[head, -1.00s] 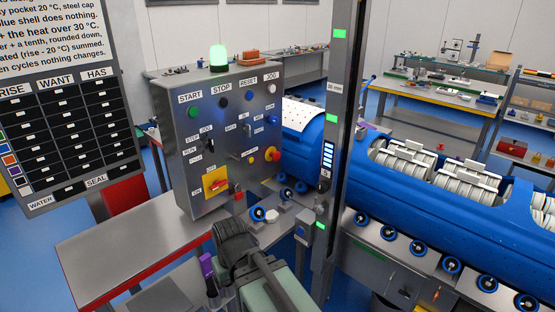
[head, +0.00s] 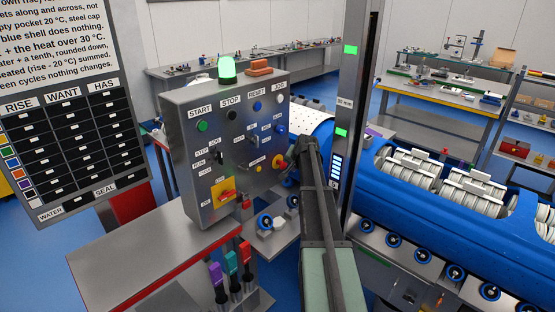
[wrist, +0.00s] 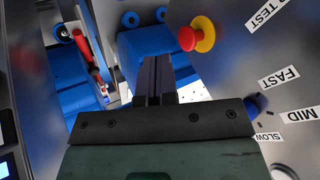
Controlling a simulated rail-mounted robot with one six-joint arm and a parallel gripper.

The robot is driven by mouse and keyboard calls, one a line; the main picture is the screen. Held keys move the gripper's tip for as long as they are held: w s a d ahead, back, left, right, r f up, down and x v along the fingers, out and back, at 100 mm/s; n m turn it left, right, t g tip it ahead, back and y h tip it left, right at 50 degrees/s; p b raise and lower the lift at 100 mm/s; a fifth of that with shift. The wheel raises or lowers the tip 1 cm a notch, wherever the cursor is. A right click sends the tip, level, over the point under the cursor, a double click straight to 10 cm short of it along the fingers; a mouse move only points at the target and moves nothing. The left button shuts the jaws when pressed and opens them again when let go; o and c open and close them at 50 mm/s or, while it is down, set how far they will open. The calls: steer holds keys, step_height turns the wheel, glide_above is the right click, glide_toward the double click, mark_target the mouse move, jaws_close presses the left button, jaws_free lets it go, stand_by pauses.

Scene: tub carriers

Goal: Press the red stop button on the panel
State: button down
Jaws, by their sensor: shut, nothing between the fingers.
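The grey control panel (head: 180,150) stands on the steel bench in the head view. Its red mushroom button with a yellow collar (head: 281,160) is low at the right of its face, close beside my arm. In the wrist view the red button (wrist: 187,38) stands out from the panel, up and right of my fingertips. The button under the STOP label (head: 231,114) looks dark, not red. My gripper (wrist: 155,62) is shut and empty, its fingers apart from the red button. In the head view my gripper (head: 303,145) is in front of the panel's right edge.
A red handle on a yellow plate (head: 223,196) is low on the panel. A green-lit post (head: 345,130) stands right of my arm, with a blue machine (head: 430,200) beyond. Several coloured-handled tools (head: 230,270) stand below the bench (head: 150,240).

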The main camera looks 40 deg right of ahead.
mark_target(281, 164)
steer(key=shift+m+h, duration=0.3)
steer(key=shift+m, duration=0.3)
steer(key=d, duration=0.3)
steer(key=d+r, duration=0.1)
steer(key=d, duration=0.1)
steer(key=shift+w, duration=0.4)
steer(key=w+f+b, duration=0.7)
steer(key=w, duration=0.2)
steer(key=shift+w+d+f+b, duration=0.2)
steer(key=shift+w+f+b, duration=0.05)
steer(key=shift+f+b, duration=0.15)
steer(key=shift+w, duration=0.1)
